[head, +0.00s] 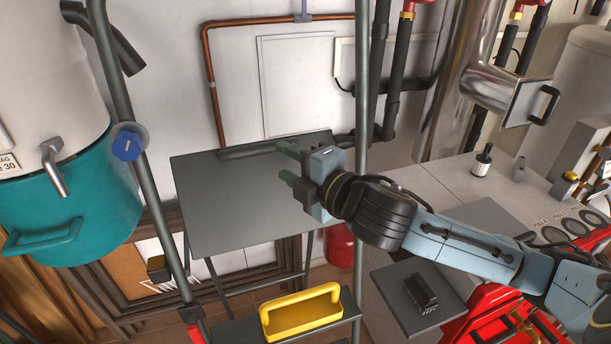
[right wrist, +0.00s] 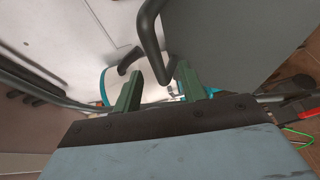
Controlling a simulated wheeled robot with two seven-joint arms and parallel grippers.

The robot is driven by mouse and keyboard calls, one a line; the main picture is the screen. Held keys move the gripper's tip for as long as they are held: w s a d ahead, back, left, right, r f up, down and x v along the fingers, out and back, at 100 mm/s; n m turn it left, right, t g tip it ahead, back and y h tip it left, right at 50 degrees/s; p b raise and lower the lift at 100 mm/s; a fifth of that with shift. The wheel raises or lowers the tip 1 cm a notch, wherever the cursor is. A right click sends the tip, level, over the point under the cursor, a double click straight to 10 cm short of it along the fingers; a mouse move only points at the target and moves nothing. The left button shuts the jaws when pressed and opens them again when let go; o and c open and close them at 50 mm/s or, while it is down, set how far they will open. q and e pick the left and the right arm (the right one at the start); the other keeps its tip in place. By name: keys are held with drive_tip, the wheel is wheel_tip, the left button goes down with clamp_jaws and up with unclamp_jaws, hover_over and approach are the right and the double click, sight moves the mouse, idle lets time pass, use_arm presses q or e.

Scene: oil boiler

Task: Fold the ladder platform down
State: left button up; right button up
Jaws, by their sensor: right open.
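The grey ladder platform (head: 230,200) is a flat panel between the ladder's two side rails in the head view, with a dark bar (head: 248,150) along its top edge. Its exact tilt is hard to tell. My right gripper (head: 284,164) is open at the panel's upper right corner, its green fingers over the panel and near the bar's right end. In the right wrist view, a dark curved bar (right wrist: 152,45) reaches down between the two open fingers (right wrist: 160,88); I see no clear contact. The grey panel (right wrist: 240,40) fills that view's upper right. My left gripper is not in view.
A yellow tray (head: 300,313) rests on a ladder step below the platform. The ladder's left rail (head: 134,125) passes beside a teal bucket (head: 75,215). The right rail (head: 362,85) stands close to my right gripper. A grey worktop (head: 450,190) lies to the right.

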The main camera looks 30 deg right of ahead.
drive_tip(key=shift+v, duration=2.1)
